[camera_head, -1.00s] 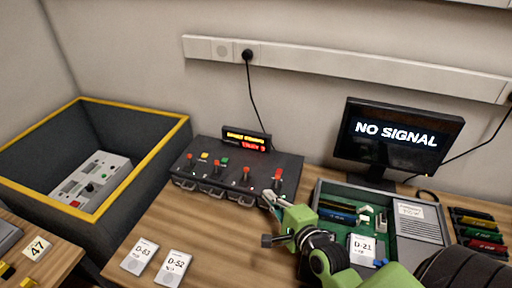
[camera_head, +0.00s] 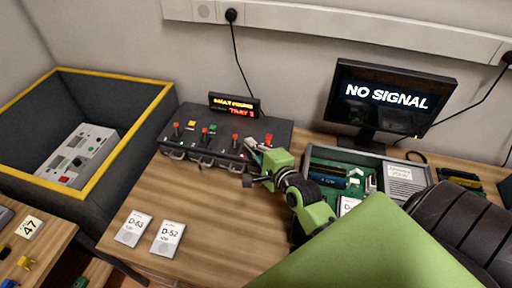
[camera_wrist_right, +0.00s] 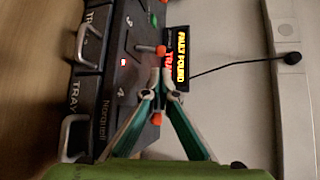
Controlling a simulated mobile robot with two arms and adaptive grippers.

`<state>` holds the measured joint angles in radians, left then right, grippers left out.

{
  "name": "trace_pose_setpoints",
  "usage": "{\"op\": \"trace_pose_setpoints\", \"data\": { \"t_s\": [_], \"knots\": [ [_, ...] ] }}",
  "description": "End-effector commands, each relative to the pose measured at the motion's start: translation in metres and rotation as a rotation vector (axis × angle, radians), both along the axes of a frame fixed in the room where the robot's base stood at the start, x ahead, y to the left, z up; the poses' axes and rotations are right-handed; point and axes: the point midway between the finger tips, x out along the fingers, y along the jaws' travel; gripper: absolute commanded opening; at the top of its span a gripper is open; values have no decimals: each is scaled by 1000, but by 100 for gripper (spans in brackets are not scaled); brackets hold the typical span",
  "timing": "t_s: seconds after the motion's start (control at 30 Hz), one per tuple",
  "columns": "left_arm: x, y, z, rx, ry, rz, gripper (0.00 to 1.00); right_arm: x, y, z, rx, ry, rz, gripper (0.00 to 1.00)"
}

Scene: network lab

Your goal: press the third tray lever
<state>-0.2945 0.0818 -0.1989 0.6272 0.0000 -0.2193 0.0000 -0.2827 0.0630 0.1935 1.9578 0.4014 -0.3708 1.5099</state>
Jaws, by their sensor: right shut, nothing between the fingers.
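The dark tray unit (camera_head: 200,158) stands on the wooden desk with a row of red-tipped levers on top and wire handles along its front. The third lever (camera_head: 235,139) from the left is upright; it also shows in the right wrist view (camera_wrist_right: 150,50). The fourth lever (camera_head: 268,139) is to its right, and shows low in the wrist view (camera_wrist_right: 156,118). My right gripper (camera_head: 250,143) is shut and empty. Its tips (camera_wrist_right: 160,76) appear between these two levers, closer to the third; contact cannot be told. My left gripper is out of view.
A lit display (camera_head: 236,105) behind the levers reads a fault and "TRAY 3". A monitor (camera_head: 390,100) says "NO SIGNAL". A green-floored case (camera_head: 375,158) is to the right. Two cards (camera_head: 168,238) lie in front on clear desk. A yellow-rimmed bin (camera_head: 160,108) is left.

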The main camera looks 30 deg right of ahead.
Motion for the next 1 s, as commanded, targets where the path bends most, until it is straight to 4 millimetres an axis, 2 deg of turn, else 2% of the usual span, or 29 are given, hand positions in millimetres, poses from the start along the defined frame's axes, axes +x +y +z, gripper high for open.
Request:
{"op": "trace_pose_setpoints", "data": {
  "t_s": [0.1,0.3,0.8,1.0],
  "knots": [
    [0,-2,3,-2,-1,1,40,22,-1,-4,0,-1,0,0],
    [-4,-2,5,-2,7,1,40,43,-2,-10,0,-1,0,0],
    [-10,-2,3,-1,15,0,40,49,-3,-12,-1,-2,0,0],
    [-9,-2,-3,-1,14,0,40,61,-1,-13,-28,-28,-1,0]
  ]
}}
